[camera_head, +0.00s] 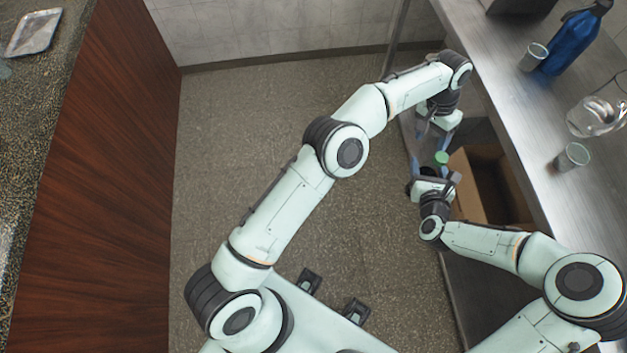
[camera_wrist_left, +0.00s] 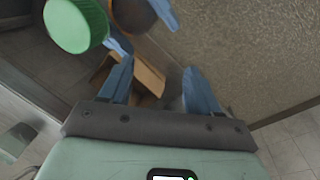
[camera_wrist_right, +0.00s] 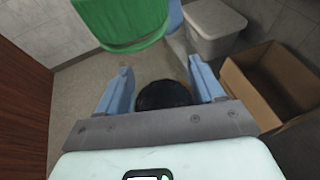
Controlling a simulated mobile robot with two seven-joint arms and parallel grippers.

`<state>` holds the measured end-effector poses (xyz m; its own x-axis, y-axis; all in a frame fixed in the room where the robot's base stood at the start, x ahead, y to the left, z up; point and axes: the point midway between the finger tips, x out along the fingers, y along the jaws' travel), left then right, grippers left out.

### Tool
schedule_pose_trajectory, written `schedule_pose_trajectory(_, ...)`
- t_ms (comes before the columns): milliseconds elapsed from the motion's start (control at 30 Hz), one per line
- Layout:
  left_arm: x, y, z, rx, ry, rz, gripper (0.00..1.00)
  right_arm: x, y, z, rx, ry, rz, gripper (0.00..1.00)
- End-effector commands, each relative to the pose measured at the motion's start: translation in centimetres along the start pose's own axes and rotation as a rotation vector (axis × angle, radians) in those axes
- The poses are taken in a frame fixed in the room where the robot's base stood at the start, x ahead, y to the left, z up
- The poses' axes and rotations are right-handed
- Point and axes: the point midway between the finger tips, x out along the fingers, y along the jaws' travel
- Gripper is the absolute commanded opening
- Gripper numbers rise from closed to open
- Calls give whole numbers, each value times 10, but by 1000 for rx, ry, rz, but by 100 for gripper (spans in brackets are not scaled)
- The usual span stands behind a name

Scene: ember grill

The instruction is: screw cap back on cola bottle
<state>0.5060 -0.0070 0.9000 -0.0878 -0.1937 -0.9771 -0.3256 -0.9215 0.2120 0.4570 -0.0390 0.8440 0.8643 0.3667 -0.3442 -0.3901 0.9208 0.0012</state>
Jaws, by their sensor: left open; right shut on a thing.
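The green cap (camera_head: 441,157) is just above my right gripper in the head view. It is large at the upper left in the left wrist view (camera_wrist_left: 75,25) and at the top in the right wrist view (camera_wrist_right: 125,38). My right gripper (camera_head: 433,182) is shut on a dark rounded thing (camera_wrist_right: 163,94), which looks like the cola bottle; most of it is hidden. Background shows between cap and dark thing in the right wrist view; I cannot tell whether they touch. My left gripper (camera_wrist_left: 158,88) is open above them, its fingers apart from the cap.
An open cardboard box (camera_head: 487,180) stands right beside my right gripper, and the steel counter (camera_head: 520,110) runs along the right. Two cups (camera_head: 533,57) (camera_head: 571,157), a glass jug (camera_head: 597,117) and a blue bottle (camera_head: 575,42) stand on it. The floor at left is clear.

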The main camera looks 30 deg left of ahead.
Motion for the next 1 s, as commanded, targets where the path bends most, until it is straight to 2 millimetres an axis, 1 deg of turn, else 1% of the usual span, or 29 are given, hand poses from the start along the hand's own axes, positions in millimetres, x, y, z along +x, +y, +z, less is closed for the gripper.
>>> schedule_pose_trajectory(33, 25, -22, 3, -41, -6, 7, 62, 0, 0, 1, -1, -3, 0, 0)
schedule_pose_trajectory(133, 74, -59, 10, -120, -1, 24, 62, 0, 0, 1, -1, -3, 0, 0)
schedule_pose_trajectory(167, 88, -70, 14, -145, 2, 31, 62, 0, 0, 1, -1, -3, 0, 0)
schedule_pose_trajectory(200, 108, -84, 20, -179, 5, 41, 62, 0, 0, 1, -1, -3, 0, 0)
schedule_pose_trajectory(267, 124, -77, 26, -164, 11, 57, 62, 0, 0, 1, -1, -3, 0, 0)
schedule_pose_trajectory(300, 138, -76, 32, -164, 12, 69, 62, 0, 0, 1, -1, -3, 0, 0)
schedule_pose_trajectory(367, 158, -76, 44, -167, 12, 86, 62, 0, 0, 1, -1, -3, 0, 0)
schedule_pose_trajectory(400, 171, -76, 53, -173, 13, 100, 62, 0, 0, 1, -1, -3, 0, 0)
schedule_pose_trajectory(467, 191, -76, 68, -185, 13, 119, 62, 0, 0, 1, -1, -3, 0, 0)
schedule_pose_trajectory(500, 204, -76, 80, -197, 13, 133, 62, 0, 0, 1, -1, -3, 0, 0)
schedule_pose_trajectory(567, 223, -75, 99, -217, 14, 152, 62, 0, 0, 1, -1, -3, 0, 0)
schedule_pose_trajectory(600, 235, -75, 113, -233, 14, 163, 62, 0, 0, 1, -1, -3, 0, 0)
schedule_pose_trajectory(667, 251, -74, 136, -261, 15, 180, 62, 0, 0, 1, -1, -3, 0, 0)
schedule_pose_trajectory(700, 261, -73, 152, -283, 15, 189, 62, 0, 0, 1, -1, -3, 0, 0)
schedule_pose_trajectory(767, 274, -72, 176, -319, 16, 201, 62, 0, 0, 1, -1, -3, 0, 0)
schedule_pose_trajectory(800, 282, -71, 194, -344, 15, 206, 62, 0, 0, 1, -1, -3, 0, 0)
schedule_pose_trajectory(867, 291, -70, 220, -384, 15, 211, 62, 0, 0, 1, -1, -3, 0, 0)
schedule_pose_trajectory(900, 296, -69, 239, -412, 14, 212, 62, 0, 0, 1, -1, -3, 0, 0)
schedule_pose_trajectory(967, 302, -67, 267, -457, 12, 211, 62, 0, 0, 1, -1, -3, 0, 0)
schedule_pose_trajectory(1000, 305, -65, 285, -486, 11, 207, 62, 0, 0, 1, -1, -3, 0, 0)
